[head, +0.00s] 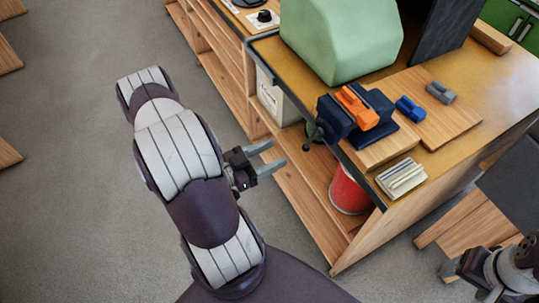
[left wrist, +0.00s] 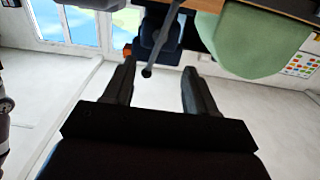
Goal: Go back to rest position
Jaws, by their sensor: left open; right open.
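My left gripper (head: 276,156) is open and empty, in free space to the left of the workbench. In the left wrist view its two fingers (left wrist: 160,66) stand apart with nothing held between them; a dark rod with a round end (left wrist: 147,72) shows beyond them. My right gripper (head: 448,270) is at the lower right edge of the head view, open, with nothing seen in it. It is only partly in view.
The workbench (head: 470,75) carries a dark blue vise (head: 336,118) with an orange piece (head: 357,108), blue (head: 410,108) and grey (head: 440,92) pieces, and a green hood (head: 340,40). A red bucket (head: 349,192) stands below. Grey floor (head: 70,130) is clear at left.

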